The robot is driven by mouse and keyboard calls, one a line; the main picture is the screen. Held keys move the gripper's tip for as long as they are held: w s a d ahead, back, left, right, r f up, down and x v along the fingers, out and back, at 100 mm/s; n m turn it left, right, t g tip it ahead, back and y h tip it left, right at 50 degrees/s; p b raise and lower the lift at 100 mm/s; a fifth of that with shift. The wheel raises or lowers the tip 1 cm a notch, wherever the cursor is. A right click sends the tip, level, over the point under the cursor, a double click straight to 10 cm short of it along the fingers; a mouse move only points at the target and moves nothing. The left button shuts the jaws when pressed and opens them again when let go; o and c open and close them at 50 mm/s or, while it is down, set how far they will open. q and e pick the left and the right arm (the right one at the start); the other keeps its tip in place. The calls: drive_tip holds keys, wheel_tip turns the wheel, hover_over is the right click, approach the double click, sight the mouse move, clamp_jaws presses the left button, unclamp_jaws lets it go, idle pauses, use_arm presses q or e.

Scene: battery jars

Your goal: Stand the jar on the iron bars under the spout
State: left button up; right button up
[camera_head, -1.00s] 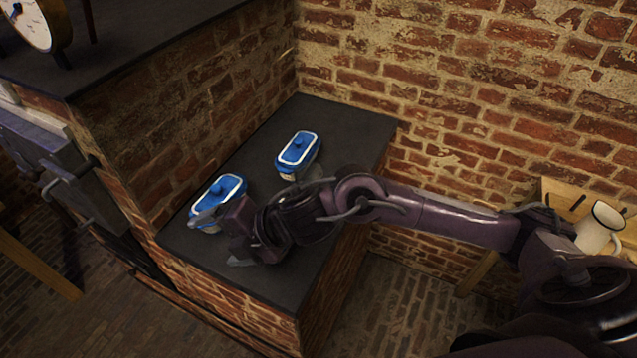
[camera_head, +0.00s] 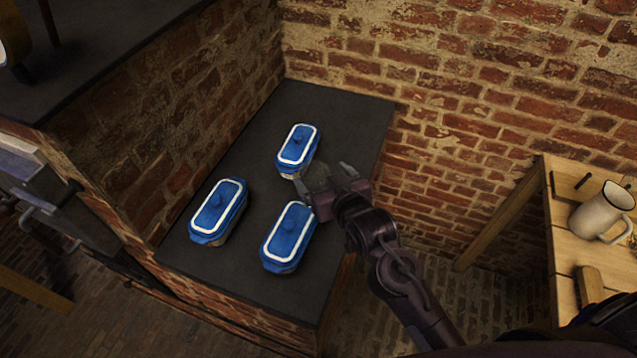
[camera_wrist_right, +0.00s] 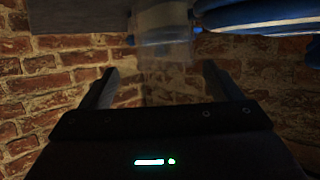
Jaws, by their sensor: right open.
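A small clear glass jar (camera_head: 317,177) stands on the dark slab at its right side, hard to make out. My right gripper (camera_head: 327,180) is open, with its two fingers reaching towards the jar from the right. In the right wrist view the pale see-through jar (camera_wrist_right: 165,52) shows beyond and between the spread fingers (camera_wrist_right: 160,85). I cannot tell whether either finger touches it. The iron bars and the spout cannot be made out in these views. My left gripper is not in view.
Blue lidded dishes stand close by on the slab (camera_head: 345,110): one behind the jar (camera_head: 298,148), one in front (camera_head: 288,238), one at left (camera_head: 217,210). Brick walls rise behind and at left.

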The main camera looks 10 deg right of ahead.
sight(309, 166)
drive_tip(key=shift+w+a+f, duration=0.1)
drive_tip(key=shift+w, duration=0.2)
drive_tip(key=shift+w+a+p, duration=0.15)
drive_tip(key=shift+w+p, duration=0.15)
drive_tip(key=x, duration=0.2)
drive_tip(key=p+x, duration=0.1)
drive_tip(key=x, duration=0.1)
drive_tip(key=shift+s+a+f+p, duration=0.1)
drive_tip(key=shift+a+f+p, duration=0.1)
drive_tip(key=shift+f+p, duration=0.1)
drive_tip(key=shift+w+f, duration=0.1)
drive_tip(key=shift+w, duration=0.1)
drive_tip(key=shift+s, duration=0.1)
drive_tip(key=c, duration=1.2)
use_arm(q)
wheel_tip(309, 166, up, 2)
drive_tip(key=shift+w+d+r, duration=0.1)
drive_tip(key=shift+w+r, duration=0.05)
